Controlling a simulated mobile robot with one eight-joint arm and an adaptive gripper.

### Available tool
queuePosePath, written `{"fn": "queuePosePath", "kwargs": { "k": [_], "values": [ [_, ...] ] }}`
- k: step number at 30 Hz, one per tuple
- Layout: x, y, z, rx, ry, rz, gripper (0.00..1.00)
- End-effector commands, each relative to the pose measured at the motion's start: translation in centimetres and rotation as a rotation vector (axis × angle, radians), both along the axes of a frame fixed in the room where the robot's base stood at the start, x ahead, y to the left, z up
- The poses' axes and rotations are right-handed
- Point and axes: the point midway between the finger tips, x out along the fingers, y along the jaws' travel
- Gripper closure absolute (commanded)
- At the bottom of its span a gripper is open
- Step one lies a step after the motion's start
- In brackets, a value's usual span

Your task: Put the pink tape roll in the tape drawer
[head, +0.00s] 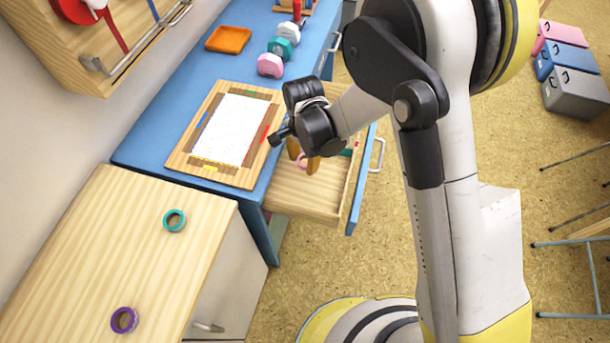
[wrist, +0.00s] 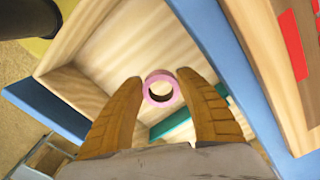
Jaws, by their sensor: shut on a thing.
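The pink tape roll (wrist: 161,89) shows between my gripper's fingertips in the wrist view, and my gripper (wrist: 160,84) is shut on it. In the head view my gripper (head: 306,160) is over the open drawer (head: 305,193), with part of the pink roll (head: 302,163) showing behind the fingers. The drawer's wooden inside and walls also show in the wrist view (wrist: 120,45). I cannot tell how far the roll is above the drawer floor. A green item (wrist: 172,133) lies in the drawer and is partly hidden by a finger.
A wooden board with white paper (head: 226,130) lies on the blue desk (head: 150,150), left of the drawer. A teal roll (head: 174,220) and a purple roll (head: 124,319) lie on the wooden cabinet top.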

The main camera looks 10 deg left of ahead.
Motion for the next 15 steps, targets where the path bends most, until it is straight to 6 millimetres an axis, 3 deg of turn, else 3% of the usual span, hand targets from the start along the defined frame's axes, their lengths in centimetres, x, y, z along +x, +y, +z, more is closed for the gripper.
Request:
{"fn": "queuePosePath", "kwargs": {
  "k": [1, 8, 15],
  "values": [
    [0.0, 0.0, -1.1, 0.0, 0.0, 0.0, 0.77],
    [0.0, 0.0, -2.8, 0.0, 0.0, 0.0, 0.77],
    [0.0, 0.0, -6.5, 0.0, 0.0, 0.0, 0.77]
  ]
}}
